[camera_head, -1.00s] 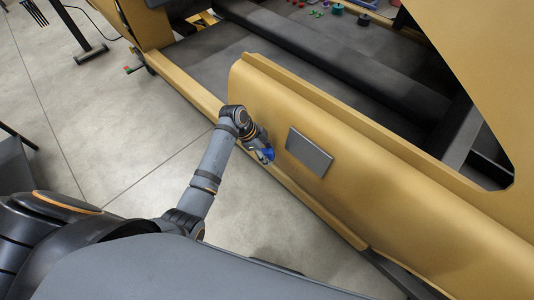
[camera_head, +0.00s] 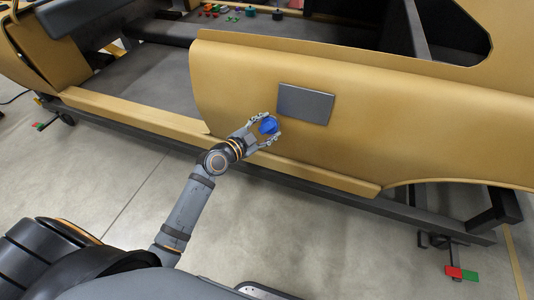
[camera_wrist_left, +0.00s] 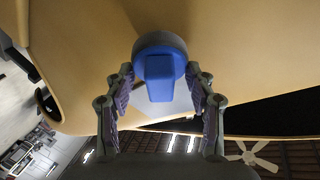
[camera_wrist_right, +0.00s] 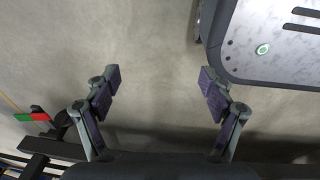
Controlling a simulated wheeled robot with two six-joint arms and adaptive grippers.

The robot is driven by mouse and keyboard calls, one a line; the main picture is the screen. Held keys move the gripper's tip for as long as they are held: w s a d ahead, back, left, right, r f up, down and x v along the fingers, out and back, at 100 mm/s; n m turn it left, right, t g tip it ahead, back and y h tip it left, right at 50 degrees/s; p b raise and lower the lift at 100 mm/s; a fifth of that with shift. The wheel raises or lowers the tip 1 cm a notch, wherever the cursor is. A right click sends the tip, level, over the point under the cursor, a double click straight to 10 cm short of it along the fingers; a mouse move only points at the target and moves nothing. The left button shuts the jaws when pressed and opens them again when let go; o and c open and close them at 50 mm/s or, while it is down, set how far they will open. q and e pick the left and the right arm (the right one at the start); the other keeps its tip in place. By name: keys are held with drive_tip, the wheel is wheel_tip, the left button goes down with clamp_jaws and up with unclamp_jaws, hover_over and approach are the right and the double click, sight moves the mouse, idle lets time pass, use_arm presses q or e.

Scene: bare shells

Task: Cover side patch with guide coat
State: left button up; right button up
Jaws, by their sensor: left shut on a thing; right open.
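The side patch (camera_head: 305,103) is a grey rectangle on the tan car body side (camera_head: 400,110). My left gripper (camera_head: 265,130) is shut on a blue applicator (camera_head: 268,125), just left of and below the patch. In the left wrist view the applicator (camera_wrist_left: 158,75) has a blue grip and a round grey pad edge; it sits between the fingers, facing the tan panel. A grey piece of the patch (camera_wrist_left: 180,100) shows behind it. Whether the pad touches the panel I cannot tell. My right gripper (camera_wrist_right: 160,85) is open and empty above the floor.
The body shell rests on a dark frame (camera_head: 430,210) along its lower edge. Several small coloured items (camera_head: 235,12) lie inside the shell at the top. A red and green block (camera_head: 460,273) marks a frame foot at the lower right. Concrete floor is clear in front.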

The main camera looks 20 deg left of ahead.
sight(270, 121)
use_arm(q)
drive_tip(key=s+r+t+b, duration=0.1)
drive_tip(key=b, duration=0.4)
drive_tip(key=shift+s+r+t+y, duration=0.3)
drive_tip(key=shift+s+t, duration=0.05)
drive_tip(key=shift+t, duration=0.05)
drive_tip(key=s+r+t+b, duration=0.2)
drive_tip(key=s+r+b, duration=0.2)
drive_tip(key=r, duration=0.2)
drive_tip(key=shift+w+d+f+b, duration=0.1)
drive_tip(key=shift+w+f+b, duration=0.15)
drive_tip(key=shift+w, duration=0.45)
drive_tip(key=shift+w+d+f+b, duration=0.15)
drive_tip(key=shift+w+b, duration=0.25)
drive_tip(key=shift+w, duration=0.35)
drive_tip(key=shift+w+d+f+b, duration=0.1)
drive_tip(key=shift+w+f+b, duration=0.15)
drive_tip(key=shift+w, duration=1.3)
use_arm(e)
drive_tip(key=w+f, duration=0.5)
drive_tip(key=f, duration=0.5)
drive_tip(key=shift+w+a, duration=0.15)
drive_tip(key=shift+w, duration=0.25)
use_arm(q)
drive_tip(key=shift+w+f+b, duration=0.2)
drive_tip(key=shift+w+b, duration=0.45)
drive_tip(key=shift+w, duration=0.2)
use_arm(e)
drive_tip(key=shift+f, duration=0.4)
